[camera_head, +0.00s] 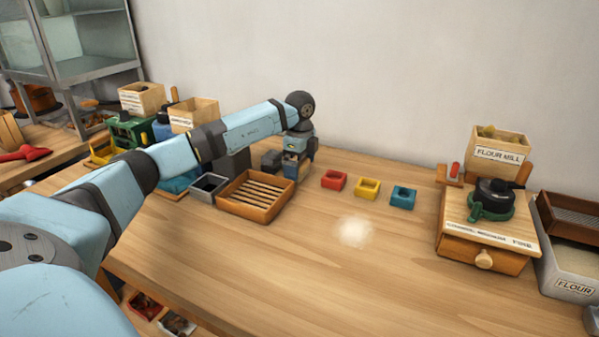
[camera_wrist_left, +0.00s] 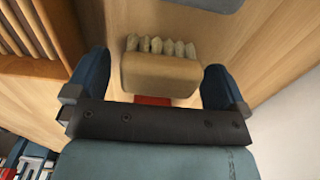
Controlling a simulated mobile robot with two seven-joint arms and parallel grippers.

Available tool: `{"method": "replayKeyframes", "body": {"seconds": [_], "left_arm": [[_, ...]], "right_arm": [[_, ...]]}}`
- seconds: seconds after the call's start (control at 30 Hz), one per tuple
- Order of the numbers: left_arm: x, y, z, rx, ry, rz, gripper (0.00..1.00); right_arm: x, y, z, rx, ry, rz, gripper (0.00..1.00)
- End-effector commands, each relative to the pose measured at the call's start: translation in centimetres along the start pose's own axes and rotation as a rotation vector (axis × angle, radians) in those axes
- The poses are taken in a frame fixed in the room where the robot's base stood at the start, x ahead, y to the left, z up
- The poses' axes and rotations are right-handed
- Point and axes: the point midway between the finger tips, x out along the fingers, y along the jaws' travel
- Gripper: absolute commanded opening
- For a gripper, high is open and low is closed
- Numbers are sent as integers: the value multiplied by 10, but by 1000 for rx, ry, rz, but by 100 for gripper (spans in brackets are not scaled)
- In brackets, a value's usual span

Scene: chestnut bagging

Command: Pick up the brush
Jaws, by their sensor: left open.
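The brush (camera_wrist_left: 160,75) shows in the left wrist view as a tan wooden block with a row of pale bristle tufts along its upper edge. My left gripper (camera_wrist_left: 158,82) is open, with one dark blue finger on each side of the block and a gap visible on both sides. In the head view my left gripper (camera_head: 290,164) is low over the back of the table, just behind the slatted wooden tray; it largely hides the brush there. My right gripper is not in view.
A slatted wooden tray (camera_head: 244,214) and grey bin (camera_head: 205,189) stand left of the gripper. Red (camera_head: 334,180), yellow (camera_head: 367,188) and blue (camera_head: 403,197) boxes stand to its right. A pale flour patch (camera_head: 355,232) lies in front. The flour mill (camera_head: 487,222) is right.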

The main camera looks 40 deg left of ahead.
Motion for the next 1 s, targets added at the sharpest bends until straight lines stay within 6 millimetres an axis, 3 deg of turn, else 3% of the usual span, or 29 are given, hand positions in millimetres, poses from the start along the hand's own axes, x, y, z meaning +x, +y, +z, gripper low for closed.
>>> {"method": "replayKeyframes", "body": {"seconds": [0.1,0.3,0.53,0.83,1.0], "left_arm": [[14,0,0,0,0,0,100],[13,0,0,0,0,-1,100],[13,0,1,0,0,-1,50],[12,0,1,0,0,-1,50],[0,0,1,-1,0,-2,50]], "right_arm": [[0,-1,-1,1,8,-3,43],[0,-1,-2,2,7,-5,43],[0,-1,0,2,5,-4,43],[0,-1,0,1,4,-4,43],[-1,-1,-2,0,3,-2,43]]}}
